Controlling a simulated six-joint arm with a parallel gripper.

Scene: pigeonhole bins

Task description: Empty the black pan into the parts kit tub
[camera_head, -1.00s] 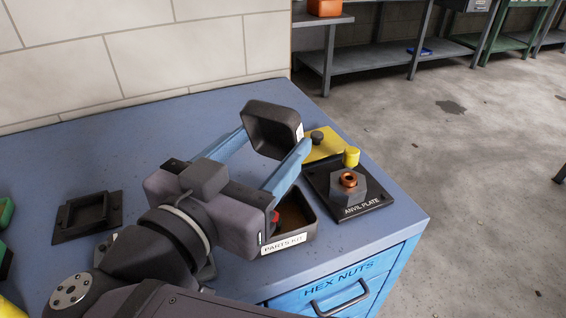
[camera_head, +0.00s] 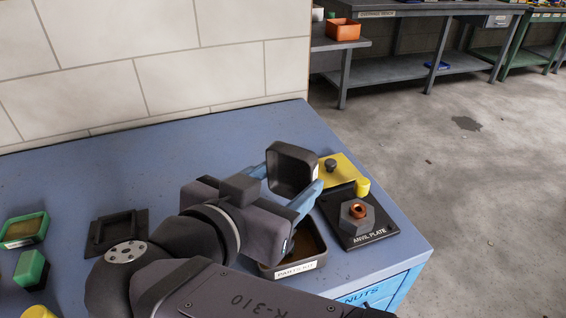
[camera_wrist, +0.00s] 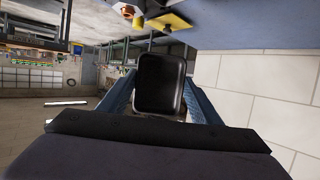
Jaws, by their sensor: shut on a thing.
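My gripper (camera_head: 289,180) is shut on the black pan (camera_head: 292,168), with one blue finger on each side of it. The pan is tipped up on its side above the bench, and its hollow shows as empty in the head view. It also shows between the fingers in the wrist view (camera_wrist: 160,84). The parts kit tub (camera_head: 298,268) stands on the bench below, black with a white label at its front. My gripper hides much of it. A brownish inside shows, but I cannot tell what lies in it.
Right of the tub is the anvil plate (camera_head: 376,236) with a dark hex nut and copper ring. A black square fixture (camera_head: 113,232) and green-edged blocks (camera_head: 30,268) are at left. The bench's back left is clear.

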